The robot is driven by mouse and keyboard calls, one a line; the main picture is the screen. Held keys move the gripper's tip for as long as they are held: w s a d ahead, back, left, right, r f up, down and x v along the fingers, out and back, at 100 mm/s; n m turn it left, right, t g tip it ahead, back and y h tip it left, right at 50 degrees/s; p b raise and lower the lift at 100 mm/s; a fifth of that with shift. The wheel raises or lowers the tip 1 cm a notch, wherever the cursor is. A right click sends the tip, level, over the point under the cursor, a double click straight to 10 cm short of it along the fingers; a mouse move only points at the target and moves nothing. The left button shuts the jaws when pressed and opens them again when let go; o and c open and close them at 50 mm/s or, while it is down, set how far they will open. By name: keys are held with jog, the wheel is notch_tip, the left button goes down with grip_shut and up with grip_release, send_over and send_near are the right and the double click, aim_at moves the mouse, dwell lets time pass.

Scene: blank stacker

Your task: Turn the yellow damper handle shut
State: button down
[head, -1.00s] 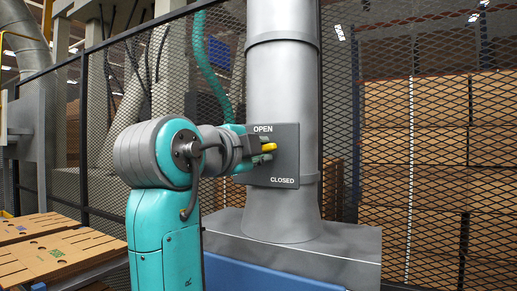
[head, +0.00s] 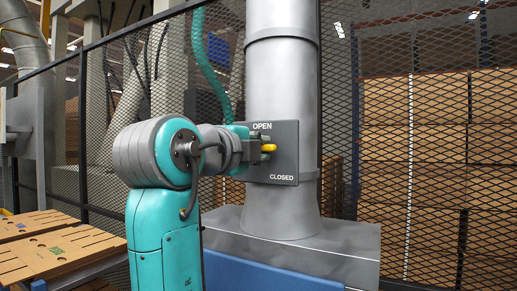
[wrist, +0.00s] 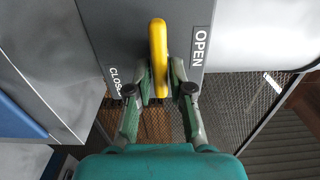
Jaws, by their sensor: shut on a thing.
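The yellow damper handle (head: 269,148) sticks out from a grey plate (head: 285,165) on the vertical duct. The plate reads OPEN at its top and CLOSED at its lower right. My gripper (head: 262,148) is at the plate, partly hidden behind its own housing in the head view. In the wrist view my gripper (wrist: 164,92) has one finger on each side of the handle (wrist: 159,50), shut on it. There the handle lies between the word OPEN on the right and the partly covered word CLOSED on the left.
The grey duct (head: 282,90) rises from a grey and blue base (head: 330,245). A mesh fence (head: 340,60) stands behind, with stacked cartons (head: 415,150) beyond it. Flat cardboard sheets (head: 50,255) lie at lower left.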

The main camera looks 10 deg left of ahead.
jog(key=c, duration=1.2)
grip_release()
jog(key=shift+o, duration=0.2)
jog(key=v, duration=1.2)
